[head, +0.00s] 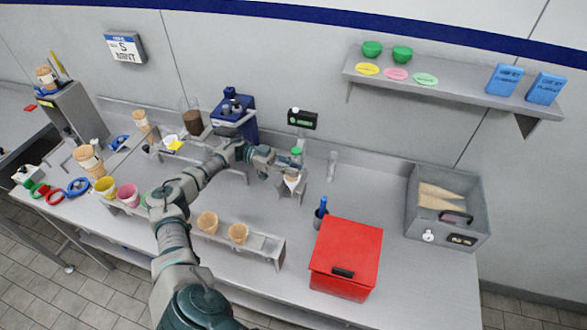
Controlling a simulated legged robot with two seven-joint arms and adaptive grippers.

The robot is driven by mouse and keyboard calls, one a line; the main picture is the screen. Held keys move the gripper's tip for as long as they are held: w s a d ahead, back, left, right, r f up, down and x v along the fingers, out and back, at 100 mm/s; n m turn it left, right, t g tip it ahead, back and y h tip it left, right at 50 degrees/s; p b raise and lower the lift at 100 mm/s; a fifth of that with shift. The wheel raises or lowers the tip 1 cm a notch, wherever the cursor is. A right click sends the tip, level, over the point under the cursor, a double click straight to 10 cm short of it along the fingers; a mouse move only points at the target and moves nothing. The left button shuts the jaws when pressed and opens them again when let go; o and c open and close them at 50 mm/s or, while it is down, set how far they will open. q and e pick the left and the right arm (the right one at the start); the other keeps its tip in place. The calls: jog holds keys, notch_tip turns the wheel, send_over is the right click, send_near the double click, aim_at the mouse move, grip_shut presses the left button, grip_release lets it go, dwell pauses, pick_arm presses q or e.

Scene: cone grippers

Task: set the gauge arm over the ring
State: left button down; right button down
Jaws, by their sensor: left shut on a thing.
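My left gripper (283,164) reaches in from the left at the middle of the counter. It is shut at the small stand, on what looks like the gauge arm, whose green top (297,151) shows just beyond the fingertips. The fingers hide most of the part they hold. Just below the fingertips, a cone with a pale top (291,180) sits in the stand (284,190). The ring around the cone is too small to make out clearly. I cannot tell whether the arm lies exactly over it. My right gripper is not in view.
A red box (346,256) and a dark cup with a blue tool (320,213) stand to the front right. A rack with wafer cups (238,233) runs along the front. A grey bin of cones (448,210) is at right. A blue machine (234,117) stands behind my arm.

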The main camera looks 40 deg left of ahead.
pick_arm(q)
jog(key=c, duration=1.1)
grip_release()
jog(key=shift+w, duration=0.1)
